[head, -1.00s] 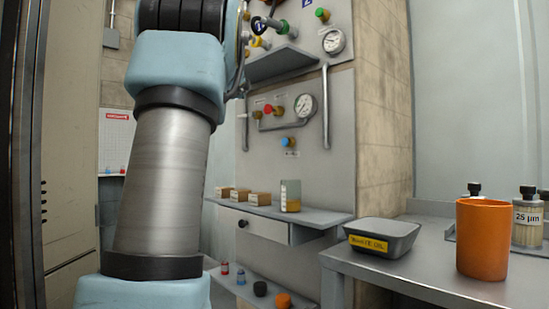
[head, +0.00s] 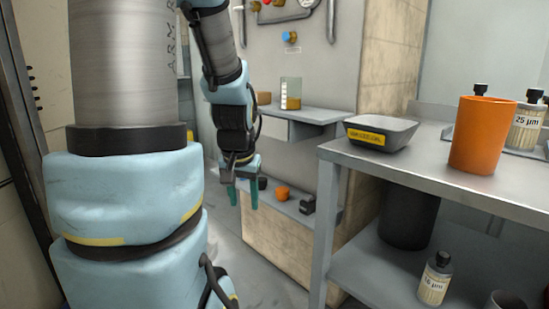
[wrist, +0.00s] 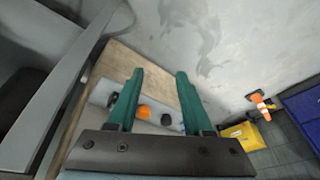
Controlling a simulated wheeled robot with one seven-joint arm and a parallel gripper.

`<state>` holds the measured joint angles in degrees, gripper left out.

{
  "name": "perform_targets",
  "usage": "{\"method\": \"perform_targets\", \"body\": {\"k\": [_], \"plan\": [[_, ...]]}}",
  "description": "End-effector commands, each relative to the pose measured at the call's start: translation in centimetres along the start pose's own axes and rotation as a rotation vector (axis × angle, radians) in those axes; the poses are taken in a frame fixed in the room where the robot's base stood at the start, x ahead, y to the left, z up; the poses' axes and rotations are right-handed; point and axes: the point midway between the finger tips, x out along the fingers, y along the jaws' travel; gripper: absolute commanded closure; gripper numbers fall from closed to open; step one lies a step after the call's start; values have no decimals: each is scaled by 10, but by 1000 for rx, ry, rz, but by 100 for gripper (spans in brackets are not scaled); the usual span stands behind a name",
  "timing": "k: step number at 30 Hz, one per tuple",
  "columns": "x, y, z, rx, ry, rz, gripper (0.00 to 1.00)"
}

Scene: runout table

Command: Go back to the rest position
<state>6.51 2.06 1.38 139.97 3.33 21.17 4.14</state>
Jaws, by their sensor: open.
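My gripper (head: 243,196) hangs from my arm in the middle of the head view, pointing down, its green fingers apart and empty. In the wrist view my gripper (wrist: 158,95) shows both green fingers spread, with nothing between the tips but the low shelf beyond. The low shelf (head: 293,208) holds an orange knob-like part (head: 282,193) and dark parts. The orange part also shows between the fingers in the wrist view (wrist: 143,111), below and apart from them.
A grey table (head: 430,180) at the right bears a waste oil tray (head: 385,146), an orange cup (head: 480,135) and sample bottles. A wall shelf (head: 305,115) holds a glass beaker (head: 291,93). In the wrist view an orange cone (wrist: 260,101) and yellow box (wrist: 243,136) stand on the floor.

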Motion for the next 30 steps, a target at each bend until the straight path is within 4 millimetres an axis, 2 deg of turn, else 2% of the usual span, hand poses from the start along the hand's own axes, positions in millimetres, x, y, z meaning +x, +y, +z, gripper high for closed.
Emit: {"method": "perform_targets", "body": {"k": [1,5,7,11,17,24,30], "plan": [[4,6,22,-31,-46,13,49],[10,21,73,-114,-155,37,49],[-10,20,68,-121,-157,38,49],[-34,18,60,-119,-155,38,49],[-80,15,45,-117,-154,37,49],[-151,11,24,-116,-153,37,49],[-190,9,12,-116,-153,37,49]]}}
